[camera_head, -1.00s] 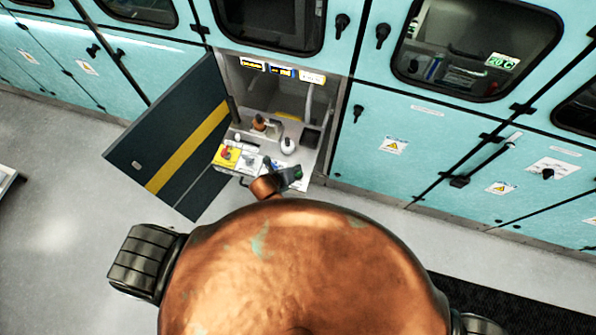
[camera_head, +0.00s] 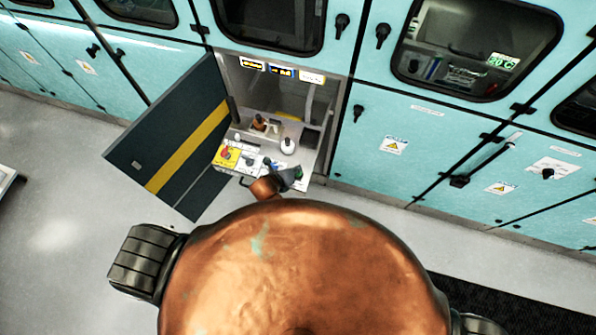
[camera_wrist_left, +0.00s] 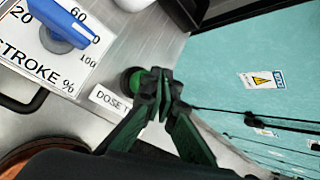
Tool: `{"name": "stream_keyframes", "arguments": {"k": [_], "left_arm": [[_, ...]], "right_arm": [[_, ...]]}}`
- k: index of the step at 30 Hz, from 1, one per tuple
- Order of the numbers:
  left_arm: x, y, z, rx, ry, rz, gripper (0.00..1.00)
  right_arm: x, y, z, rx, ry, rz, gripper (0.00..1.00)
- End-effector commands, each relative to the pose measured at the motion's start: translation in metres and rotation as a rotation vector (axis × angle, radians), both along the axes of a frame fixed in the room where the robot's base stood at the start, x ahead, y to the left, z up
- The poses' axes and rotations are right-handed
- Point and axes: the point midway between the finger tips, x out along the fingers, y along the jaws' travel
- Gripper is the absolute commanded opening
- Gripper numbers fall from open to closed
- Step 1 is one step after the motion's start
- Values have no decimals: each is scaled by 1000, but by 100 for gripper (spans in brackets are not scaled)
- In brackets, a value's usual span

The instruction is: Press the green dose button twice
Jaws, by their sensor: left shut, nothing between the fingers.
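The green dose button (camera_wrist_left: 136,82) shows in the left wrist view, round, in a dark collar above a white label reading DOSE. My left gripper (camera_wrist_left: 160,84) is shut and empty. Its fingertips overlap the right side of the button in that view; I cannot tell whether they touch it. In the head view my left gripper (camera_head: 291,178) is small, at the front edge of the open bay's panel. The button cannot be made out there. My right gripper is not in view.
A blue lever (camera_wrist_left: 62,20) on a STROKE % dial stands left of the button. A yellow panel with a red knob (camera_head: 226,154) and a white round vessel (camera_head: 288,146) sit in the bay. An open dark door (camera_head: 175,140) stands left of the bay; teal cabinets are at right.

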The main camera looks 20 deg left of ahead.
Motion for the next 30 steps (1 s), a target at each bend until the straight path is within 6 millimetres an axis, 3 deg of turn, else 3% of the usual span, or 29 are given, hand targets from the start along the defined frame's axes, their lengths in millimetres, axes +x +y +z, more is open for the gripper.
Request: {"name": "stream_keyframes", "arguments": {"k": [30], "left_arm": [[0,0,-12,1,2,1,0]], "right_arm": [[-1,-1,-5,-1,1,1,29]]}}
